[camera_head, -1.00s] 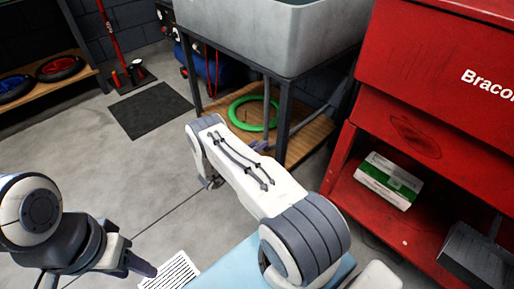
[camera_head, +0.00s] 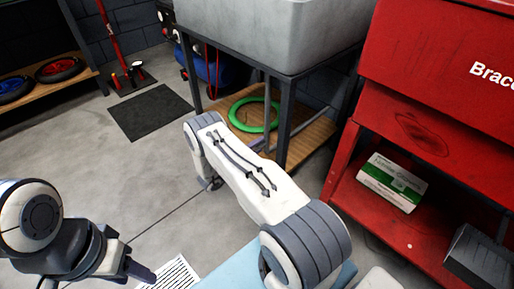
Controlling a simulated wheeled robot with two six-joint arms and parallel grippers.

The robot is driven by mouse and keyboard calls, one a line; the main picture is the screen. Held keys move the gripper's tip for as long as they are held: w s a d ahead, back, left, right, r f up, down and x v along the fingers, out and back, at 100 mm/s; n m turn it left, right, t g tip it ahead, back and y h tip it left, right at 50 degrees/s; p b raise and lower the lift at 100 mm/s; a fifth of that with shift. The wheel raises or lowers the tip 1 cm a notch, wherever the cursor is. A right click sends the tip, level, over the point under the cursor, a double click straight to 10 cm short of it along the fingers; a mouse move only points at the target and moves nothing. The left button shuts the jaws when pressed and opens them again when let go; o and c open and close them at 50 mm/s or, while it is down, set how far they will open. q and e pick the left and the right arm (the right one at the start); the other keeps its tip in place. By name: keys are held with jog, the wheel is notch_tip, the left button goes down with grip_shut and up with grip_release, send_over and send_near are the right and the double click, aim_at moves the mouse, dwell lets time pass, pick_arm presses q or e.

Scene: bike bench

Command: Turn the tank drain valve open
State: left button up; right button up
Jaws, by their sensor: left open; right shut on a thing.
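The grey tank (camera_head: 270,38) stands on a dark metal frame at the top centre. No drain valve can be made out; the space under the tank is partly hidden by my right arm. That arm reaches from the bottom centre toward the tank's stand, its forearm and gripper hidden behind its own white link, so what the gripper touches does not show. My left gripper (camera_head: 138,261) is at the lower left, above the floor, open and empty, well away from the tank.
A green hose coil (camera_head: 254,114) lies on the stand's wooden shelf (camera_head: 311,140). A red cabinet (camera_head: 440,110) stands at the right, with a white-green box (camera_head: 392,182) on its lower ledge. A dark mat (camera_head: 151,111) lies on the floor. The floor at left centre is clear.

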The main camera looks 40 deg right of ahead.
jog(key=shift+a+f+n, duration=0.1)
jog(key=shift+n, duration=0.4)
jog(key=o, duration=1.2)
jog(key=shift+o, duration=0.2)
jog(key=shift+a, duration=0.3)
jog(key=a+p, duration=0.3)
jog(key=a, duration=0.6)
jog(key=shift+s+a, duration=0.4)
jog(key=shift+s, duration=0.05)
